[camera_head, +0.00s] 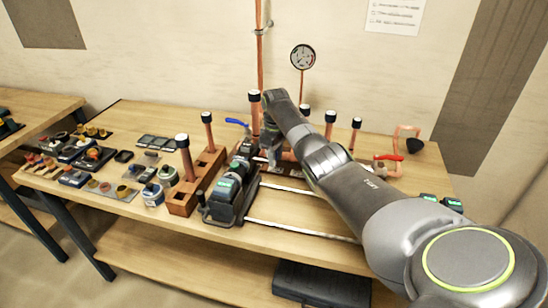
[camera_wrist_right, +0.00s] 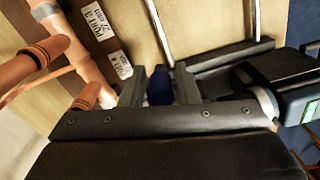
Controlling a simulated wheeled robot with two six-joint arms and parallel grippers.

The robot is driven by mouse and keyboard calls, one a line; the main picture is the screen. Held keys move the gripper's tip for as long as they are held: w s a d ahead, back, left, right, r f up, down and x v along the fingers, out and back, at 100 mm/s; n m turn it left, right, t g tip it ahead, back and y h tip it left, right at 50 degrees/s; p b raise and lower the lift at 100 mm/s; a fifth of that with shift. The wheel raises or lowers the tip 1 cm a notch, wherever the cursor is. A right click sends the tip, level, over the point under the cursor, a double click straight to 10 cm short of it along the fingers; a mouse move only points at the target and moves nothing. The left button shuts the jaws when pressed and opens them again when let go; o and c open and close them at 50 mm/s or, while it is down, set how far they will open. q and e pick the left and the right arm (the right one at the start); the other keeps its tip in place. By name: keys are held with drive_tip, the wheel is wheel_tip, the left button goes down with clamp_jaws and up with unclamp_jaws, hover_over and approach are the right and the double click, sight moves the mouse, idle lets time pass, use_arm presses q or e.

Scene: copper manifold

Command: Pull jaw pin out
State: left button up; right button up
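The dark press tool (camera_head: 232,187) lies on the wooden bench (camera_head: 300,232), with a green-lit screen on its body and its head toward the back. My right gripper (camera_head: 270,150) reaches down over the bench beside the tool's head. In the right wrist view its two dark fingers (camera_wrist_right: 159,85) stand apart, with a small dark blue piece (camera_wrist_right: 159,88) between them. The piece nearly fills the gap, and I cannot tell whether the fingers press on it or whether it is the jaw pin. The tool also shows at the right of the wrist view (camera_wrist_right: 280,80). My left gripper is out of view.
A wooden block (camera_head: 197,180) with upright copper pipes stands left of the tool. A copper manifold with a gauge (camera_head: 303,57) is behind. A blue-handled valve (camera_head: 236,122) and a red-handled valve (camera_head: 389,158) sit near it. Fittings and boxes crowd the bench's left.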

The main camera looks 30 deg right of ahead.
drive_tip(key=shift+o, duration=1.2)
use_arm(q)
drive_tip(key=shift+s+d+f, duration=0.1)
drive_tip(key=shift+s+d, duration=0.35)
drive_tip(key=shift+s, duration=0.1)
use_arm(e)
drive_tip(key=shift+r, duration=0.1)
drive_tip(key=shift+d+r, duration=0.1)
drive_tip(key=shift+r, duration=0.25)
wheel_tip(320, 180, up, 9)
drive_tip(key=b, duration=0.3)
use_arm(q)
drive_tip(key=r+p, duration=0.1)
drive_tip(key=p, duration=0.3)
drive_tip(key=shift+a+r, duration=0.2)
use_arm(e)
wheel_tip(320, 180, up, 8)
drive_tip(key=shift+f, duration=0.25)
drive_tip(key=shift+f, duration=0.1)
